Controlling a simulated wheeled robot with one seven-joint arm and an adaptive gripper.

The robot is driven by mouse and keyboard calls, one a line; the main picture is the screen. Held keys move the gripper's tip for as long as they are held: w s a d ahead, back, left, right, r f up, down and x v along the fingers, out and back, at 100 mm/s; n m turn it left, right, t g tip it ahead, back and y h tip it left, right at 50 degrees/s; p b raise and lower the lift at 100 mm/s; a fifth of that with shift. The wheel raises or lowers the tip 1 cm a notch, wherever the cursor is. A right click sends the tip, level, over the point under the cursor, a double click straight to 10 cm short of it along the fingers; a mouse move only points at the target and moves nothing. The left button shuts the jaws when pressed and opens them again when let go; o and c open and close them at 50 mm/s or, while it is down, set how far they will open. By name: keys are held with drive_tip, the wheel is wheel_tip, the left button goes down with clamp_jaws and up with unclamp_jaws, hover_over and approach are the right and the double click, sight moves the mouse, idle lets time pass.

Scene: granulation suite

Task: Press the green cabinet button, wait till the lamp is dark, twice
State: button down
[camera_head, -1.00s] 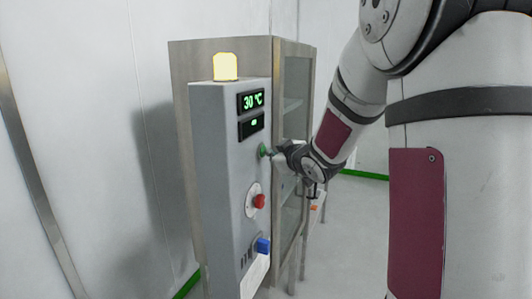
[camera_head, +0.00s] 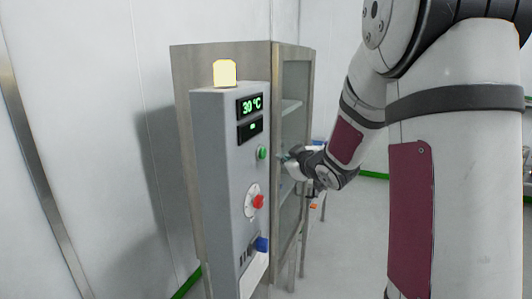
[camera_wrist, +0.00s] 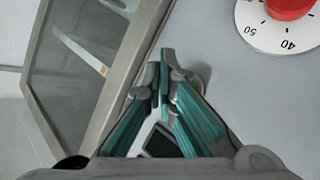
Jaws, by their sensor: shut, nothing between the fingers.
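The green button (camera_head: 262,153) is on the front of the grey control cabinet (camera_head: 215,185), below two dark displays. The lamp (camera_head: 225,73) on top of the cabinet glows pale yellow. My gripper (camera_head: 284,158) is to the right of the green button, with a gap between them. In the wrist view my gripper (camera_wrist: 163,58) is shut and empty, its fingertips together in front of the grey panel.
The upper display (camera_head: 250,105) reads 30 °C. Below the green button are a red knob (camera_head: 258,202) on a white dial and a blue switch (camera_head: 262,244). A glass-doored steel cabinet (camera_head: 293,120) stands behind. Open floor lies to the right.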

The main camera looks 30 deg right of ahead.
drive_tip(key=shift+s+d+p, duration=0.55)
drive_tip(key=shift+s+d, duration=0.3)
drive_tip(key=shift+s, duration=0.25)
drive_tip(key=s+a+r+m+g+h, duration=0.2)
drive_tip(key=s+a+r+m+g, duration=0.15)
drive_tip(key=s+a+r, duration=0.45)
drive_tip(key=s+a+f+g+y, duration=0.1)
drive_tip(key=s+a, duration=0.4)
drive_tip(key=s, duration=0.3)
drive_tip(key=s+a+f+g+y, duration=0.1)
drive_tip(key=s+a+g, duration=0.1)
drive_tip(key=s+a, duration=0.3)
drive_tip(key=s+a+f+g+y, duration=0.1)
drive_tip(key=s+a, duration=0.4)
drive_tip(key=s, duration=0.7)
drive_tip(key=shift+f+m+g, duration=0.4)
drive_tip(key=shift+m+g, duration=0.05)
drive_tip(key=shift+g, duration=0.3)
idle(1.1)
